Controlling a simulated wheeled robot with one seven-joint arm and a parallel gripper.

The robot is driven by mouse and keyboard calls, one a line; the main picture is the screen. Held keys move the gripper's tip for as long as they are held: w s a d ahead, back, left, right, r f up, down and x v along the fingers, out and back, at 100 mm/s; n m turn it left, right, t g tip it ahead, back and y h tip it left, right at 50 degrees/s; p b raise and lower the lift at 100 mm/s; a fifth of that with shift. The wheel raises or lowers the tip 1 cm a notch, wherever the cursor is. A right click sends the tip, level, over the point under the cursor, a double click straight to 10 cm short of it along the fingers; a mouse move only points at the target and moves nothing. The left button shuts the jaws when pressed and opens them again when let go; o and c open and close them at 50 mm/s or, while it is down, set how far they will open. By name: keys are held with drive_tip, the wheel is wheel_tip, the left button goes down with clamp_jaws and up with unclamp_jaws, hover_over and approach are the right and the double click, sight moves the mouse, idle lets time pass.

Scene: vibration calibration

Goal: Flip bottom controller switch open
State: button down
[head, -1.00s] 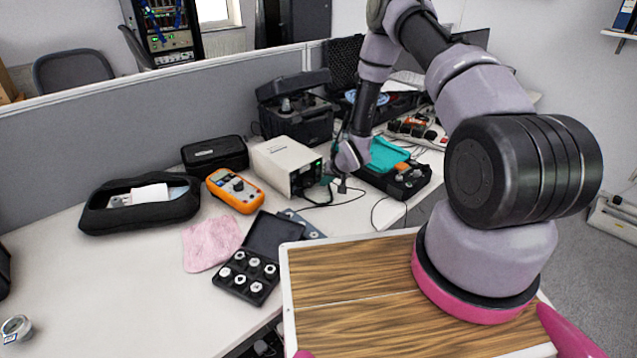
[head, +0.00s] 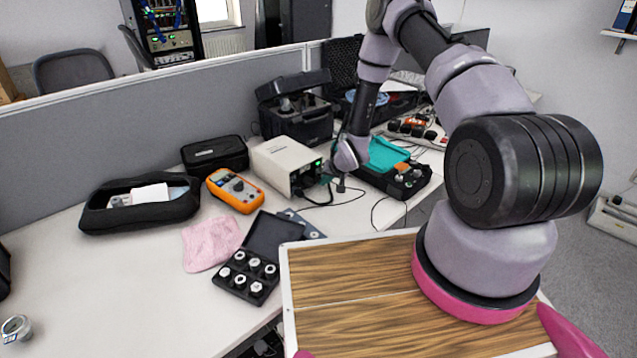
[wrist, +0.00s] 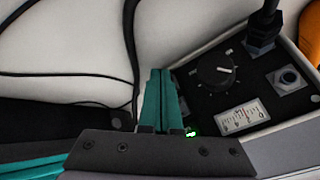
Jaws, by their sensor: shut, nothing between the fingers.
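The controller (head: 287,163) is a white box on the table with a dark front panel. In the wrist view its panel (wrist: 217,100) shows a black round knob (wrist: 212,69), a small white meter (wrist: 241,116) and a lit green light (wrist: 190,133). I cannot make out the bottom switch; my gripper covers part of the panel near the green light. My gripper (wrist: 162,75) has teal fingers, closed together with nothing between them, at the panel's left edge. I cannot tell whether they touch it. In the head view the gripper is small, right of the controller's front.
Black cables (wrist: 75,75) lie on the table beside the controller. An orange multimeter (head: 235,190) stands left of it. A black box of round weights (head: 249,272) lies in front.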

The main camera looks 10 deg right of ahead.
drive_tip(key=shift+s, duration=0.1)
drive_tip(key=shift+s+d+r, duration=0.1)
drive_tip(key=shift+s+d, duration=0.25)
drive_tip(key=shift+s, duration=0.1)
drive_tip(key=shift+s+d+r, duration=0.15)
drive_tip(key=shift+s+d, duration=0.55)
drive_tip(key=shift+s, duration=0.35)
drive_tip(key=shift+s+d+r, duration=0.15)
drive_tip(key=shift+s+d, duration=0.55)
drive_tip(key=shift+s, duration=0.35)
